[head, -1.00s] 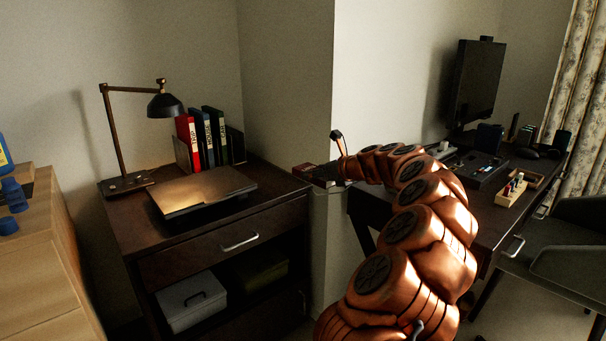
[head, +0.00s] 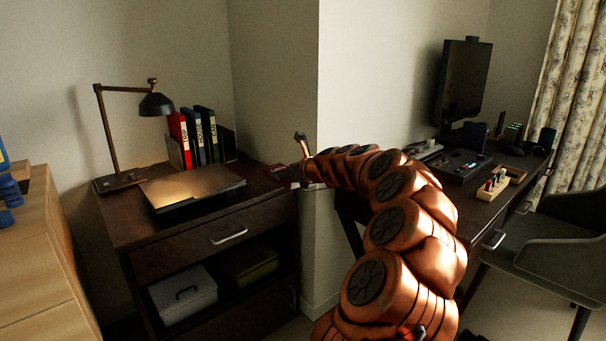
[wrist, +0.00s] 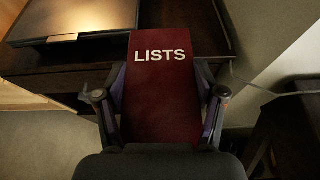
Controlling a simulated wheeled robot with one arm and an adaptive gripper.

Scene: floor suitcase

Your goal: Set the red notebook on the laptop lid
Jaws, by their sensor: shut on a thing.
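The red notebook (wrist: 168,95), dark red with white letters LISTS, is held between the two fingers of my gripper (wrist: 160,108) in the wrist view. My gripper is shut on its sides. In the head view the gripper (head: 290,178) is small and dark at the right edge of the cabinet, and the notebook is hard to make out there. The closed laptop (head: 192,186) lies on the cabinet top under the lamp, its lid bare. It also shows in the wrist view (wrist: 72,18) at the upper left, beyond and left of the notebook.
A desk lamp (head: 117,140) and a rack of upright binders (head: 197,138) stand behind the laptop on the dark cabinet (head: 160,232). A wall corner (head: 318,115) is close to my arm. A desk (head: 475,180) with a monitor (head: 464,85) stands at the right.

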